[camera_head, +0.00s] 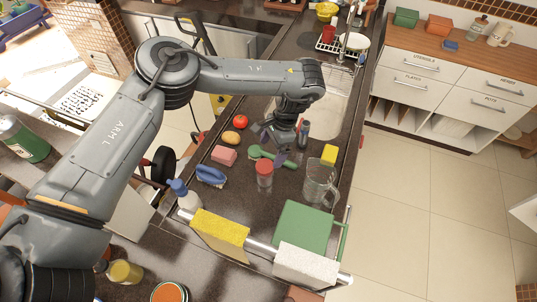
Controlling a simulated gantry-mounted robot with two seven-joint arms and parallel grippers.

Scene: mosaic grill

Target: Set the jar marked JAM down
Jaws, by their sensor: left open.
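A small jar with a red lid (264,177) stands upright on the dark counter (232,190). I cannot read its label at this size, so I cannot tell if it is marked JAM. My left gripper (277,150) reaches in from above, behind the jar, close to a green brush. Its jaws are open and nothing shows between them. I cannot tell its exact height above the counter. My right gripper is out of view.
A glass pitcher (319,183) stands right of the jar. A green brush (268,156), blue brush (210,175), pink block (223,155) and yellow block (329,153) lie around it. A rail with cloths (219,231) lines the front edge. The sink (325,112) is behind.

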